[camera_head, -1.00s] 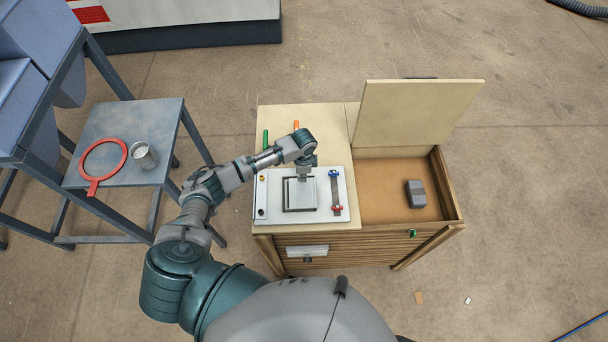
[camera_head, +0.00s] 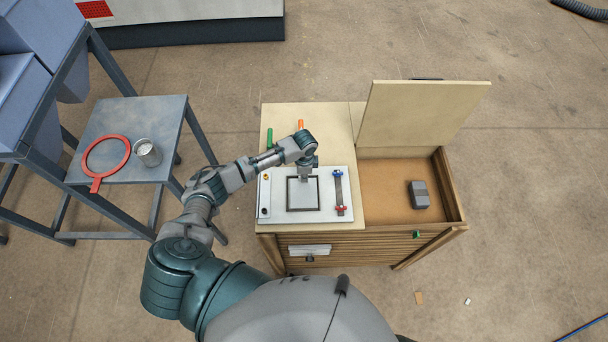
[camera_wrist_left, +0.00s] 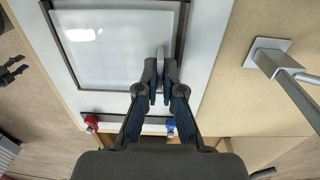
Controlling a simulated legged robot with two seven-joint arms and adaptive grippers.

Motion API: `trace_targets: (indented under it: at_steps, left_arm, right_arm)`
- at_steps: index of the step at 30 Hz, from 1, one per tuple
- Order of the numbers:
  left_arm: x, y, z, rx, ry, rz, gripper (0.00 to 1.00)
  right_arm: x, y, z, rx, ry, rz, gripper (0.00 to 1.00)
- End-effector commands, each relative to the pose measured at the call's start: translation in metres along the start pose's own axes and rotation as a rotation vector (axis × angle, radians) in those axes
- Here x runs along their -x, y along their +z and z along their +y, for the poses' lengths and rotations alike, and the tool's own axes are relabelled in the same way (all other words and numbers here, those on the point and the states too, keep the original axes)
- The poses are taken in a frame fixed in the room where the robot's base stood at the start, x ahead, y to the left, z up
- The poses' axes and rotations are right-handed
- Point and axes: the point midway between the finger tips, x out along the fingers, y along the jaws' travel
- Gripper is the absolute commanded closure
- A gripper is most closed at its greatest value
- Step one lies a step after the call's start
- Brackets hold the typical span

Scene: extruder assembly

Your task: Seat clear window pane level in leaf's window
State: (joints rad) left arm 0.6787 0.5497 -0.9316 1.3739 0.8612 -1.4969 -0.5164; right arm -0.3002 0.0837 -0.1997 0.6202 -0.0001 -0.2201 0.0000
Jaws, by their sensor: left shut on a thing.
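The leaf is a white panel (camera_head: 328,211) flat on the bench top, with a dark-edged square window (camera_head: 320,197). The clear pane (camera_head: 303,196) lies within the dark window edge, which shows around it in the head view. In the left wrist view the pane (camera_wrist_left: 118,50) looks pale and glossy inside the dark frame (camera_wrist_left: 62,45). My left gripper (camera_wrist_left: 160,80) is shut on a small pale upright tab at the pane's edge. It also shows in the head view (camera_head: 305,178) over the window's far side. Whether the pane is fully level cannot be told. My right gripper is out of view.
A strip with blue and red knobs (camera_head: 339,192) is on the panel, right of the window. Green (camera_head: 269,138) and orange (camera_head: 300,125) handles stand behind. An open bin (camera_head: 385,190) holds a grey block (camera_head: 418,194). A side table (camera_head: 165,110) holds a red ring (camera_head: 126,155) and a metal cup (camera_head: 147,152).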

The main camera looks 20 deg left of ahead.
Motion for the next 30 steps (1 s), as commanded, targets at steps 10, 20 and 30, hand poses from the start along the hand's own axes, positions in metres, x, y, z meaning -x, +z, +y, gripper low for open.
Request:
trace_targets:
  at_steps: [10, 20, 30]
  left_arm:
    - [0.0017, -0.0019, -0.0013, -0.001, -0.003, 0.007, 1.00]
    - [0.0013, 0.0033, -0.0042, 0.001, -0.004, -0.001, 1.00]
    - [-0.0007, 0.0046, -0.0042, 0.002, -0.003, -0.003, 1.00]
  right_arm:
    - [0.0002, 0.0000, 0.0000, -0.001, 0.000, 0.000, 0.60]
    - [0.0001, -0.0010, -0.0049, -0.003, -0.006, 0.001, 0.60]
    - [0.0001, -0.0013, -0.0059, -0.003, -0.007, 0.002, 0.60]
